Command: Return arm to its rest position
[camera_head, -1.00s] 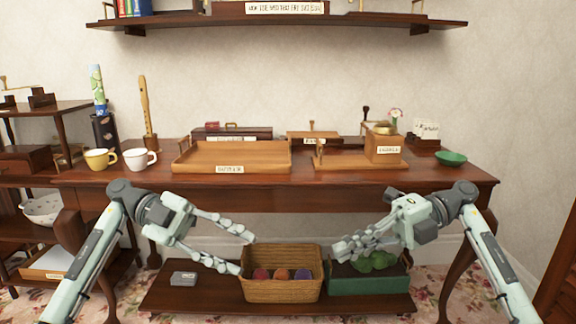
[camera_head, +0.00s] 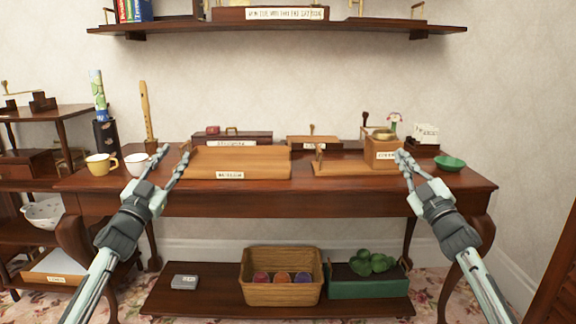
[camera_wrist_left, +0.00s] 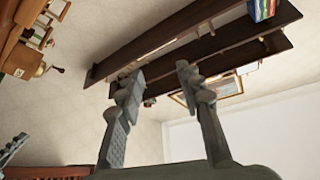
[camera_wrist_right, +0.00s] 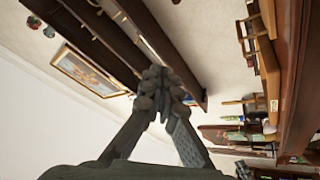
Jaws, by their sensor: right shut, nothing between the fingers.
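My left gripper (camera_head: 174,163) is raised in front of the left part of the table in the head view, its fingers pointing up and away. In the left wrist view its two fingers (camera_wrist_left: 158,85) stand apart with nothing between them. My right gripper (camera_head: 402,158) is raised at the right of the table, in front of the wooden grinder box (camera_head: 383,152). In the right wrist view its fingertips (camera_wrist_right: 162,88) meet, with nothing held.
The table (camera_head: 330,199) carries a wooden tray (camera_head: 240,164), a yellow cup (camera_head: 101,164), a white cup (camera_head: 136,162) and a green bowl (camera_head: 450,163). Below, a wicker basket (camera_head: 281,294) and a green box (camera_head: 368,288) stand on the low shelf (camera_head: 220,300). A wall shelf (camera_head: 280,29) hangs above.

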